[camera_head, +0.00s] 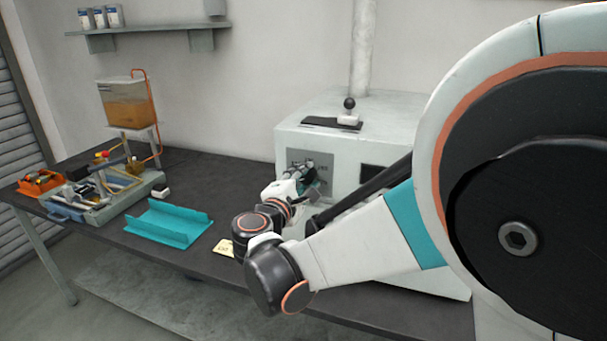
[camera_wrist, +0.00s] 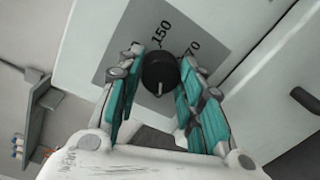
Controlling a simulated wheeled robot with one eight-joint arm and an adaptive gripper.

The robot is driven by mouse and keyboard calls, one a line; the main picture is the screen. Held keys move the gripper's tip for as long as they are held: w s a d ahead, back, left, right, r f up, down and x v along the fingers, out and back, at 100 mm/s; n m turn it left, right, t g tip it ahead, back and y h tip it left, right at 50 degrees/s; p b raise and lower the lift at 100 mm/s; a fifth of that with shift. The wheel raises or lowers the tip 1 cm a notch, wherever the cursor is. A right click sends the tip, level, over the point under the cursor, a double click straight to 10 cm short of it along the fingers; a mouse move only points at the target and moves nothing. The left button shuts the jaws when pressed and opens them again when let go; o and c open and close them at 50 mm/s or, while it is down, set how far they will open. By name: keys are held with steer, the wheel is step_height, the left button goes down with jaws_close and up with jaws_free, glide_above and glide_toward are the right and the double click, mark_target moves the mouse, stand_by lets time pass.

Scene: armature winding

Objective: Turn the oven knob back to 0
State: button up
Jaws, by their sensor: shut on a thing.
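The oven (camera_head: 340,125) is a pale box on the right part of the bench. Its grey dial plate (camera_head: 305,158) is on the front face, partly hidden by my gripper. In the wrist view the black round oven knob (camera_wrist: 160,72) sits on the dial plate (camera_wrist: 130,68), with a light pointer line facing the bottom of the picture. The number 150 and part of another number ending in 70 show beside the knob; no 0 mark can be made out alone. My gripper (camera_wrist: 162,88) has its teal-padded fingers on both sides of the knob and is shut on it.
A black-knobbed part (camera_head: 348,115) stands on the oven top. A teal tray (camera_head: 168,224), a yellow card (camera_head: 224,247) and a winding fixture (camera_head: 110,195) are on the bench to the left.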

steer(key=o, duration=1.1)
steer(key=shift+c, duration=0.2)
